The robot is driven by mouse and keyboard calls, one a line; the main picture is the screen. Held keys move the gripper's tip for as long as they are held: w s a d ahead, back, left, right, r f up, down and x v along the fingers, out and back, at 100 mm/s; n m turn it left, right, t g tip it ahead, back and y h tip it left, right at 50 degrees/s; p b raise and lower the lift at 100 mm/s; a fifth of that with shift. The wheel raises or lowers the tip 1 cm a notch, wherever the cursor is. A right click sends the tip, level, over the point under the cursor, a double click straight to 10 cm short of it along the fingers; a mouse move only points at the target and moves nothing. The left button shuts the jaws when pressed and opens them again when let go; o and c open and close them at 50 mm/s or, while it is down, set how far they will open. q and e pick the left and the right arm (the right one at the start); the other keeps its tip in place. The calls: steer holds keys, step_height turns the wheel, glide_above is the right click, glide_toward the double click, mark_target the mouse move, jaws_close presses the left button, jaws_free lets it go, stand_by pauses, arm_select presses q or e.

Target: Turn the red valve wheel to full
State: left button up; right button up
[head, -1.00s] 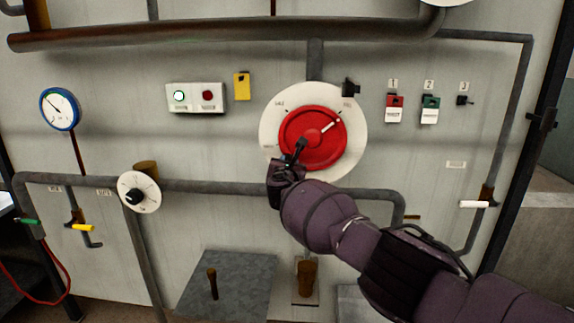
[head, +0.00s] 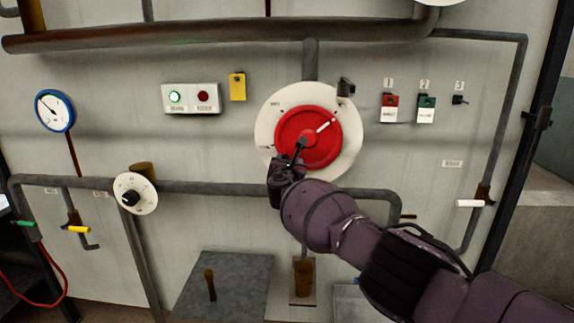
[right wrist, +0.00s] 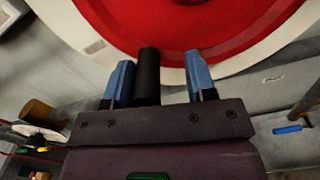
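The red valve wheel (head: 318,146) is mounted on a round white dial plate (head: 272,112) on the panel. Its white pointer mark slants to the upper right, toward a small black block (head: 346,87) at the plate's edge. A black handle (right wrist: 148,75) stands out from the wheel at its lower left. My right gripper (head: 293,162) is at this handle. In the right wrist view its two blue fingertips (right wrist: 158,72) are apart, with the handle between them, close to the left finger and with a gap to the right one. My left gripper is not in view.
A blue-rimmed gauge (head: 54,111), a green and red button box (head: 190,98), a yellow tag (head: 237,87) and a small white dial (head: 135,194) are left of the wheel. Red (head: 389,108) and green (head: 426,109) tagged switches are to its right. Pipes run above and below.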

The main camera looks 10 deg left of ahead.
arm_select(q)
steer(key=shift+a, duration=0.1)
arm_select(e)
steer(key=shift+s+a, duration=0.1)
steer(key=shift+a, duration=0.15)
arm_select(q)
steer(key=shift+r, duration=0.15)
arm_select(e)
steer(key=shift+s+a+p, duration=0.1)
steer(key=shift+s+p, duration=0.35)
steer(key=shift+p, duration=0.25)
steer(key=shift+s+r+p, duration=0.1)
steer(key=shift+s+p, duration=0.15)
steer(key=shift+p, duration=0.1)
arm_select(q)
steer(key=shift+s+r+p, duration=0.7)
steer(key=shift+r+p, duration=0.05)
arm_select(e)
steer(key=s, duration=0.9)
steer(key=shift+s+d, duration=0.15)
steer(key=shift+d, duration=0.15)
steer(key=shift+c, duration=0.5)
